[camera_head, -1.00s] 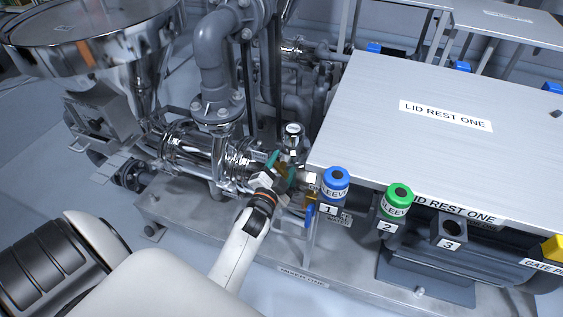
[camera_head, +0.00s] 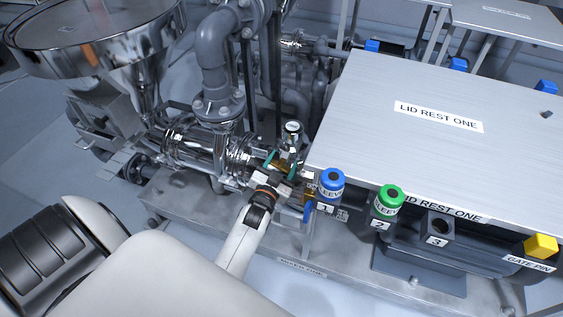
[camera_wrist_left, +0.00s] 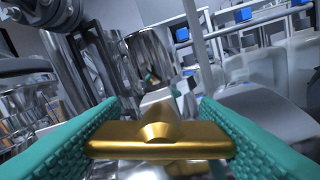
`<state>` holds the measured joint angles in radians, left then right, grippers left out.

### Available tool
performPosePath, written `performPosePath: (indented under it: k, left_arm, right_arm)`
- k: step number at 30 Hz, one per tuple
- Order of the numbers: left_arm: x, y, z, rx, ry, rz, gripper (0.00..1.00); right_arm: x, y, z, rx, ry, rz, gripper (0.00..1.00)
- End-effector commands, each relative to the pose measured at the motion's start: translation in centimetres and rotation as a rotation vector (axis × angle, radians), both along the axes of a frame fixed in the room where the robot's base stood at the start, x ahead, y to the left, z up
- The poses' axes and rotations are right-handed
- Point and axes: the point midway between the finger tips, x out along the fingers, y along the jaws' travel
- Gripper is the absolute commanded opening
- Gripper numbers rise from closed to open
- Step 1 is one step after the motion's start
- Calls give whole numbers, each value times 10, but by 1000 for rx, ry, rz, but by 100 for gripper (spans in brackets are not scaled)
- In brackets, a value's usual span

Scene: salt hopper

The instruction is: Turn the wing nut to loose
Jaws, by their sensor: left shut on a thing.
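The wing nut (camera_wrist_left: 158,140) is gold-coloured and fills the lower middle of the left wrist view. Its flat bar spans between the teal ribbed finger pads of my left gripper (camera_wrist_left: 158,132), with an end against each pad. A raised hub shows at its middle. In the head view my left gripper (camera_head: 281,166) is at the right end of the shiny horizontal pipe (camera_head: 205,148), beside the corner of the lid rest table. Only a little of the gold nut shows there between the fingers. My right gripper is not in view.
The steel table marked LID REST ONE (camera_head: 400,155) stands close on the right. A blue sleeve (camera_head: 331,183) and a green sleeve (camera_head: 389,199) stand along its front, with an empty holder marked 3 (camera_head: 437,229). A large hopper (camera_head: 95,40) and grey pipe (camera_head: 213,60) rise behind.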

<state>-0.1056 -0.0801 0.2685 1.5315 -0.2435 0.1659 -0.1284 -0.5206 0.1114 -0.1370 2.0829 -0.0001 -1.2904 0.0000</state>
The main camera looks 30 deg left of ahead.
Motion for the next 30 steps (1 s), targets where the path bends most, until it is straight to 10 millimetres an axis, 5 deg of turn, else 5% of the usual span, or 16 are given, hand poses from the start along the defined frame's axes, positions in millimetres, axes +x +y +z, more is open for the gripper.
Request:
performPosePath:
  k: [10, 11, 14, 24, 30]
  left_arm:
    - [-1, 0, -2, -3, 5, 0, 34]
    - [-1, 0, -2, -3, 5, 0, 61]
    - [-1, 0, -2, -2, 4, 0, 78]
    - [-3, -1, -1, -1, 2, 0, 78]
    - [-31, -8, -1, -2, 6, 0, 78]
  right_arm:
    - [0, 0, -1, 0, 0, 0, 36]
    - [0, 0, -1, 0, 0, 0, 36]
    - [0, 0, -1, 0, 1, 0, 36]
    - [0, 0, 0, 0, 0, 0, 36]
    - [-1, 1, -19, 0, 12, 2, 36]
